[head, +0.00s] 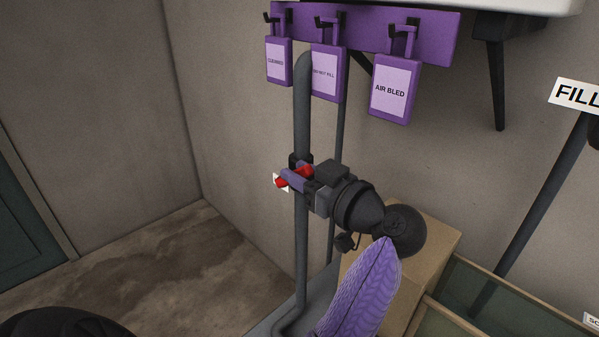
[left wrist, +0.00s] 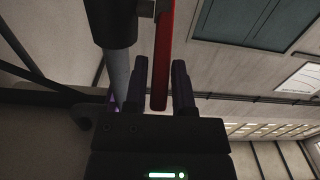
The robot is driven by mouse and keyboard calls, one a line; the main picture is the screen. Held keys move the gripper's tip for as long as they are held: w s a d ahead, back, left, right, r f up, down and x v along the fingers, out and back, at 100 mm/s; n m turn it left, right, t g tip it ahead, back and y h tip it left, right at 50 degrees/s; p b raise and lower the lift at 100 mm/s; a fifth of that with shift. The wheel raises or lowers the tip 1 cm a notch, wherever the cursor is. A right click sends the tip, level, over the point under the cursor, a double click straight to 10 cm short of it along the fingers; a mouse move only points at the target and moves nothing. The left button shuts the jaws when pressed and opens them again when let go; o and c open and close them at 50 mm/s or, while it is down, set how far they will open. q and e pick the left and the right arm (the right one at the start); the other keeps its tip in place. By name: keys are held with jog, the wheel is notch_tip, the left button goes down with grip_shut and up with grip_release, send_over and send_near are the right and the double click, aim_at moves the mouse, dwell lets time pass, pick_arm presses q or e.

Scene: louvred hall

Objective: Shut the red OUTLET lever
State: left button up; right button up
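The red lever (head: 305,171) is on the dark vertical pipe (head: 302,120) in the middle of the head view, partly hidden by my left gripper. A small white label behind it is mostly covered and unreadable. My left gripper (head: 292,178) is at the lever, one finger crossing in front of the red. In the left wrist view the red lever (left wrist: 160,60) is a long flat bar reaching down between my two fingers (left wrist: 160,90). The fingers stand apart on either side of it, with narrow gaps showing. My right gripper is not in view.
Purple tags hang from hooks on a purple rail (head: 430,35) above. A thinner pipe runs beside the main one. A cardboard box (head: 440,235) and an open crate (head: 500,290) stand behind my left arm. A FILL sign (head: 575,95) is at right.

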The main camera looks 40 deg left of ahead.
pick_arm(q)
grip_shut()
dwell(1.1)
